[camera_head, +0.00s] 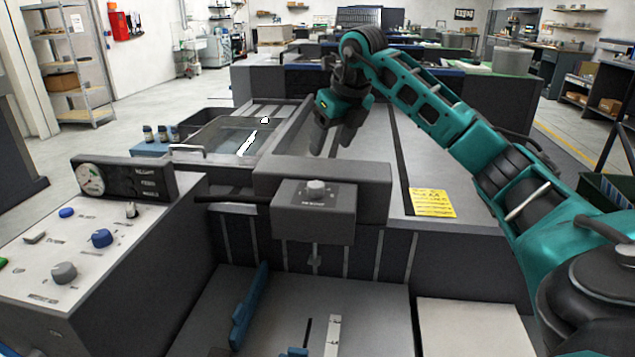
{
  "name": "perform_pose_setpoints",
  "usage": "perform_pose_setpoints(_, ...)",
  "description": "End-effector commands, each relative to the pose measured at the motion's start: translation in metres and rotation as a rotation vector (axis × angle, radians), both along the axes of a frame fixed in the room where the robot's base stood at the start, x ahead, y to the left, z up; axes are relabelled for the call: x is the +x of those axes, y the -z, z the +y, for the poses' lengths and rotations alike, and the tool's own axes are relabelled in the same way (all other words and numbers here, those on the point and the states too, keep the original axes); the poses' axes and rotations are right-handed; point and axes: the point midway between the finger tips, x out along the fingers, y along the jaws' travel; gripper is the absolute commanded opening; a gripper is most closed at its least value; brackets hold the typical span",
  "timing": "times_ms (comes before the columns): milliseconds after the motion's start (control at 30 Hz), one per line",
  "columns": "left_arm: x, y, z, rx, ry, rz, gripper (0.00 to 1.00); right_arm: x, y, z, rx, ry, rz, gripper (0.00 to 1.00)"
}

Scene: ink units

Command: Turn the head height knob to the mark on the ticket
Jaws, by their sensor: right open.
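A small light grey knob (316,186) sits on top of a grey box-shaped head (305,222) in the middle of the machine. A dial scale and lettering lie around it, too small to read. A yellow ticket (432,203) with printed lines lies on the grey machine top to the right of the head. Its print cannot be read from here. My right gripper (332,146) is open and empty, fingers pointing down. It shows beyond the knob, apart from it, over the far part of the machine. My left gripper is not in view.
A control panel (90,262) with blue and grey knobs and a round gauge (90,179) stands at left. A shallow tray (222,140) and several small bottles stand behind it. A blue bar (248,305) rises from the lower bed. The machine top around the ticket is clear.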

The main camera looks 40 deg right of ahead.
Motion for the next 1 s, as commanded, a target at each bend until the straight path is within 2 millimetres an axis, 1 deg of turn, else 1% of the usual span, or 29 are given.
perform_pose_setpoints(167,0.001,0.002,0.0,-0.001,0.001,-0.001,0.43,0.011,0.029,0.0,0.003,-0.003,0.006,0.67)
perform_pose_setpoints(400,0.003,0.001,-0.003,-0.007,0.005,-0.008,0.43,0.03,0.076,-0.001,0.005,-0.005,0.003,0.67)
perform_pose_setpoints(533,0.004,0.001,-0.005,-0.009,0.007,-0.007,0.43,0.038,0.096,-0.002,0.005,-0.005,0.002,0.67)
perform_pose_setpoints(633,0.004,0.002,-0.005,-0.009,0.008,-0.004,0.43,0.043,0.106,-0.003,0.005,-0.004,0.0,0.67)
perform_pose_setpoints(733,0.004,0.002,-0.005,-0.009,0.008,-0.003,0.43,0.046,0.112,-0.003,0.004,-0.005,0.001,0.67)
perform_pose_setpoints(1000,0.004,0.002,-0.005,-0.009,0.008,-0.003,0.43,0.047,0.115,-0.004,0.003,-0.005,0.0,0.67)
